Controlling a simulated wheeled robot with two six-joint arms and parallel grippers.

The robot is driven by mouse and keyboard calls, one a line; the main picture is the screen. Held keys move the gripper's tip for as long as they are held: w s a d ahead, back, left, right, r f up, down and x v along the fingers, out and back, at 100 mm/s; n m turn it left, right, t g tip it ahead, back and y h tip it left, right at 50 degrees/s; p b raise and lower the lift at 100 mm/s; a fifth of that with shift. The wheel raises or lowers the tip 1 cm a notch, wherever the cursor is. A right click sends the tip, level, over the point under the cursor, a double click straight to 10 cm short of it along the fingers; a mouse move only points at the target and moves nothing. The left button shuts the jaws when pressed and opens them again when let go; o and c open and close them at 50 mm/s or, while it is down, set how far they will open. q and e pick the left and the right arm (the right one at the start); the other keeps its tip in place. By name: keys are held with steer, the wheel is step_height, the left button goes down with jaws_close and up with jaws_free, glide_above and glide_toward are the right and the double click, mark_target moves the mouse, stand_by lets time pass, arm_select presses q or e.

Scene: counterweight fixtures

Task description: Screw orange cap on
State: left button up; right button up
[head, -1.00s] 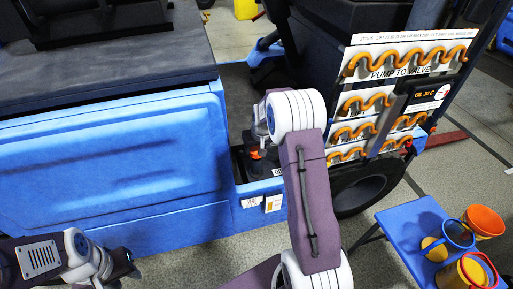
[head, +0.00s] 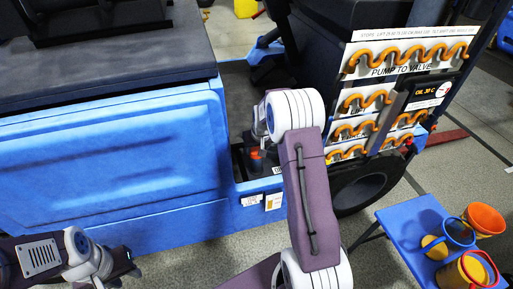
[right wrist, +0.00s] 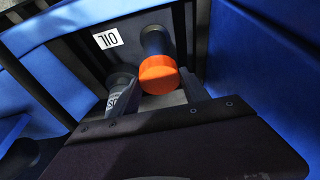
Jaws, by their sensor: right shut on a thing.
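The orange cap (right wrist: 158,72) is in the middle of the right wrist view, between the two fingers of my right gripper (right wrist: 160,88), which is shut on it. A dark round neck (right wrist: 154,40) shows right behind the cap; I cannot tell whether the cap sits on it or is only close to it. In the head view the cap (head: 255,153) is a small orange spot beneath my right gripper (head: 257,143), inside the recess of the blue machine. My left gripper (head: 127,265) is at the lower left, away from the cap; its fingers are too unclear to read.
Blue walls (right wrist: 262,70) enclose the recess closely. Orange hoses (head: 405,60) hang on a panel at the right. A blue stand (head: 415,235) with coloured cups (head: 485,220) is at the lower right.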

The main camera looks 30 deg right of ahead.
steer(key=shift+f, duration=0.3)
stand_by(0.4)
steer(key=shift+f+b, duration=0.4)
steer(key=shift+f, duration=0.25)
steer(key=shift+f, duration=0.1)
steer(key=shift+f, duration=0.3)
steer(key=o, duration=1.4)
steer(key=shift+r, duration=0.1)
steer(key=shift+r, duration=0.1)
